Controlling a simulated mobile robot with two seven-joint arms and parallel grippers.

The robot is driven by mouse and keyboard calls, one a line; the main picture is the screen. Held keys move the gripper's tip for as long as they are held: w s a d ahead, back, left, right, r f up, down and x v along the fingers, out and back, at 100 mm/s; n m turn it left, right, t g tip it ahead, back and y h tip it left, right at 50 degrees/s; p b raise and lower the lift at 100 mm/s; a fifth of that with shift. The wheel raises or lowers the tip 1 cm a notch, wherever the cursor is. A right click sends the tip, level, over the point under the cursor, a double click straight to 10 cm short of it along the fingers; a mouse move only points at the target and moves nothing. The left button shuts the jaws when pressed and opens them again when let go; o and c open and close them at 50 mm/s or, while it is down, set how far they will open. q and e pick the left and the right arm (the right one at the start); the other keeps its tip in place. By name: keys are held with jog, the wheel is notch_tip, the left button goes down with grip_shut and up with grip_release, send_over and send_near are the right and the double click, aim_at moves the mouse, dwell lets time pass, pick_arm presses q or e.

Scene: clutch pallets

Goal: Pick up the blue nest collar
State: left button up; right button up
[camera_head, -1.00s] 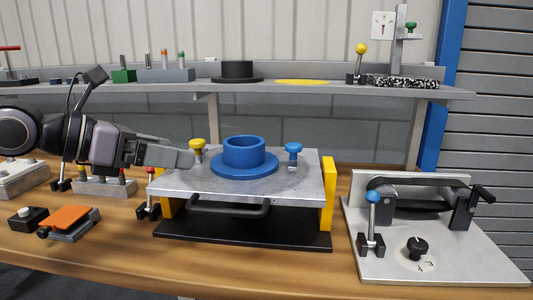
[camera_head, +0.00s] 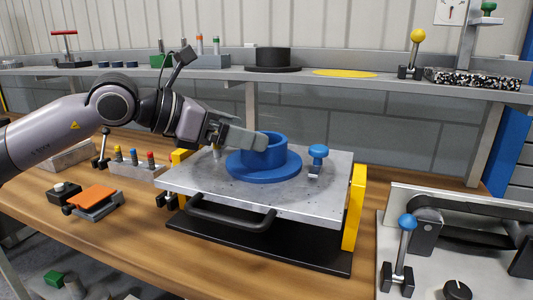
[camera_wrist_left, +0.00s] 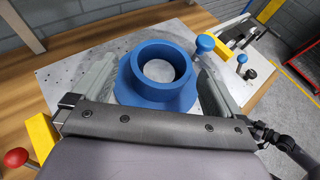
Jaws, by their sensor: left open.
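The blue nest collar (camera_head: 276,166), a short ring on a wide round flange, sits upright on the grey metal plate (camera_head: 308,198). My left gripper (camera_head: 262,140) is open, its fingers at the collar's upper left side in the head view. In the left wrist view, the collar (camera_wrist_left: 128,88) lies between the two spread fingers of my left gripper (camera_wrist_left: 152,82), with one finger on each side. Whether the fingers touch the collar cannot be told. My right gripper is not in view.
A blue knob (camera_head: 318,152) stands on the plate right of the collar. Yellow supports (camera_head: 354,206) flank the plate, and a dark handle (camera_head: 230,220) runs along its front. A fixture with a blue-knobbed lever (camera_head: 406,224) stands right. The shelf (camera_head: 210,76) runs behind.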

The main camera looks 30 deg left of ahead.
aim_at(277, 163)
pick_arm(q)
jog(key=shift+f+p+x, duration=0.15)
jog(key=shift+p+x, duration=0.25)
jog(key=shift+x, duration=0.95)
jog(key=shift+f+p+x, duration=0.15)
jog(key=shift+p+x, duration=0.25)
jog(key=shift+x, duration=0.95)
jog(key=shift+s, duration=0.2)
jog(key=c, duration=0.7)
jog(key=shift+c, duration=1.2)
jog(key=shift+r, duration=0.1)
